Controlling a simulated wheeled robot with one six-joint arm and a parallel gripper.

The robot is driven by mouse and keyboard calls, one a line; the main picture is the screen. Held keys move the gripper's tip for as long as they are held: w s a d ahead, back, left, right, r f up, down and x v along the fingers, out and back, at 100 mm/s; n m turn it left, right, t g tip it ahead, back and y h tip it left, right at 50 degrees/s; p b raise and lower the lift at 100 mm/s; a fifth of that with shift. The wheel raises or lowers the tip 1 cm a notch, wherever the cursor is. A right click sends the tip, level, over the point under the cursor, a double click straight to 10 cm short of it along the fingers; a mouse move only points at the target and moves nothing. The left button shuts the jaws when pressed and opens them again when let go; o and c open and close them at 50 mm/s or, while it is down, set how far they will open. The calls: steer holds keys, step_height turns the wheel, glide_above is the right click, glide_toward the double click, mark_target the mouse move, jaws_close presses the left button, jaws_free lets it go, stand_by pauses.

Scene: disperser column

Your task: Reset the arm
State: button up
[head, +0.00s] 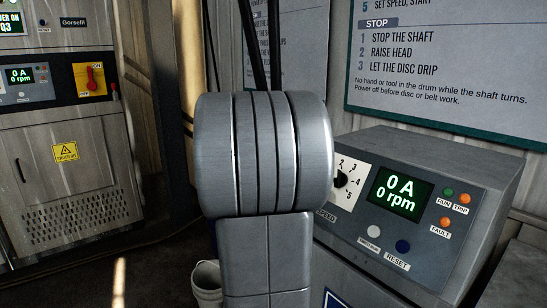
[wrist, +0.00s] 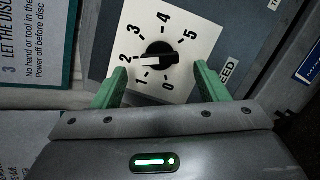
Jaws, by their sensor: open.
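My gripper (wrist: 159,84) is open in the wrist view. Its two green fingers stand either side of the lower part of a white dial plate numbered 0 to 5, and nothing is between them. The black speed knob (wrist: 158,50) lies just beyond the fingertips, its white pointer towards 2. I see gaps between the fingers and the knob. In the head view my grey arm link fills the middle and hides my gripper. The dial plate (head: 347,165) shows beside the link, partly covered, on a grey control box (head: 440,160).
The box's display (head: 398,194) reads 0 A, 0 rpm. A blue reset button (head: 402,246) and a white button (head: 374,231) sit below it. An instruction board (head: 450,70) hangs behind. A cabinet (head: 65,150) with a red switch stands left. A white bucket (head: 206,284) is on the floor.

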steer(key=shift+x, duration=2.2)
steer(key=shift+a, duration=0.15)
